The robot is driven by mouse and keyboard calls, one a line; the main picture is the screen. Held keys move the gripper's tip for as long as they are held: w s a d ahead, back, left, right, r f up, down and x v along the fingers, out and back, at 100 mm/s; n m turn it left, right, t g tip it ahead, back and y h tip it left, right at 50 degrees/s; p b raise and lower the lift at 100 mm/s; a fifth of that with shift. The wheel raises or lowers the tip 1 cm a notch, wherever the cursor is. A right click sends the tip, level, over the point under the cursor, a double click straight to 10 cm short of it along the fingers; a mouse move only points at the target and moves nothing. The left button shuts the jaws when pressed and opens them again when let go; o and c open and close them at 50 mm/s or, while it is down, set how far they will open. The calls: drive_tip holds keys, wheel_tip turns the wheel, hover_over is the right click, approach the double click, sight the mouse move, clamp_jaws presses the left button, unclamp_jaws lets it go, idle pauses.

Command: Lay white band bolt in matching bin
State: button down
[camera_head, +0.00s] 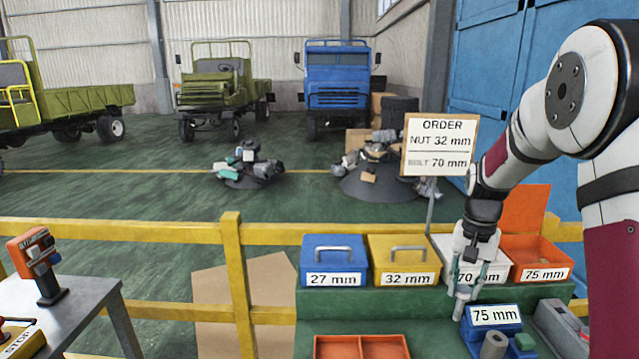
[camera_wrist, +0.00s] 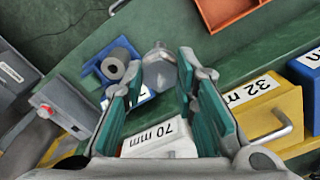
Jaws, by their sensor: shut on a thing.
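My gripper (camera_head: 466,285) is shut on a grey metal bolt (camera_head: 460,304), which points down below the fingertips. In the wrist view my gripper's teal fingers (camera_wrist: 160,78) flank the bolt's hexagonal head (camera_wrist: 158,70). No white band can be made out on the bolt. The white bin labelled 70 mm (camera_head: 500,256) stands on the green shelf behind my gripper, partly hidden by it. Its label also shows in the wrist view (camera_wrist: 165,140). The order sign (camera_head: 440,146) reads nut 32 mm, bolt 70 mm.
A blue 27 mm bin (camera_head: 334,258) and a yellow 32 mm bin (camera_head: 404,262) are lidded, left of the white one. An orange 75 mm bin (camera_head: 540,258) with raised lid is right. A blue 75 mm block (camera_head: 492,318) and an orange divided tray (camera_head: 362,346) lie in front.

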drive_tip(key=w+a+r+n, duration=0.2)
drive_tip(key=w+a, duration=0.2)
drive_tip(key=a, duration=0.3)
drive_tip(key=w+a+r+n, duration=0.2)
drive_tip(key=w+a, duration=0.1)
drive_tip(key=a, duration=0.5)
drive_tip(key=shift+w, duration=0.35)
drive_tip(key=shift+f, duration=0.1)
